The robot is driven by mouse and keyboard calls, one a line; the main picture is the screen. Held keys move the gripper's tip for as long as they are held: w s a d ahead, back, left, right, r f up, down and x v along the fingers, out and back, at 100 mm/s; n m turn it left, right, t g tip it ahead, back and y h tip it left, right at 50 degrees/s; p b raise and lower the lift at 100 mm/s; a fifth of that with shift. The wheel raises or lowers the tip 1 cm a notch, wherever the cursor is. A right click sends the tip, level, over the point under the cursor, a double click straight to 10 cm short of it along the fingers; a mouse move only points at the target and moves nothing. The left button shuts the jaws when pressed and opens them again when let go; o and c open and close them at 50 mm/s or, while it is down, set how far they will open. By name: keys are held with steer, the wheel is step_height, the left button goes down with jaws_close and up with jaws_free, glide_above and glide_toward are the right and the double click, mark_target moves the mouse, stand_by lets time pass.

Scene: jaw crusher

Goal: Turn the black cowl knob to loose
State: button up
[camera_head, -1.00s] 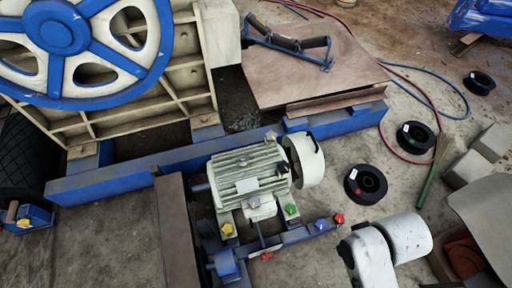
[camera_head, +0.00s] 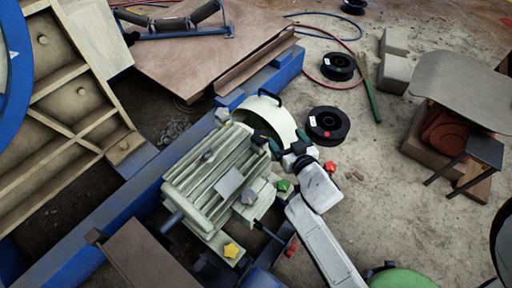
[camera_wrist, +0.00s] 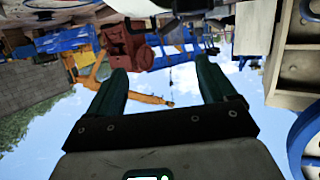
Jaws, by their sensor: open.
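The pale motor (camera_head: 208,180) lies in the middle of the head view, with its round white cowl (camera_head: 266,117) at the upper right end. A black piece (camera_head: 270,97) shows on the cowl's far rim; I cannot tell whether it is the cowl knob. My gripper (camera_head: 288,143) is at the near side of the cowl and hides part of it. Whether it touches is unclear. In the wrist view my gripper (camera_wrist: 163,82) has its two dark teal fingers wide apart, with nothing between them. No cowl knob shows clearly there.
Two black spools (camera_head: 327,125) (camera_head: 338,66) lie on the ground beyond. A grey-topped table (camera_head: 465,90) stands at the right. Open ground lies between them.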

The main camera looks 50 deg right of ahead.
mark_target(255, 131)
steer(key=f+t+b, duration=0.1)
steer(key=f+b, duration=0.1)
steer(key=w+a+f+n+t+y+b, duration=0.1)
steer(key=f+t+b, duration=0.1)
steer(key=f, duration=0.1)
steer(key=w+a+f+n+t+y+b, duration=0.1)
steer(key=f+b, duration=0.1)
steer(key=b, duration=0.1)
steer(key=shift+a+f+t, duration=0.2)
steer(key=shift+f+t, duration=0.05)
steer(key=shift+t, duration=0.05)
steer(key=b+x, duration=0.3)
steer(key=x, duration=0.7)
steer(key=shift+w, duration=0.35)
steer(key=shift+c, duration=0.5)
steer(key=c, duration=0.9)
steer(key=shift+o, duration=0.2)
steer(key=shift+r, duration=0.1)
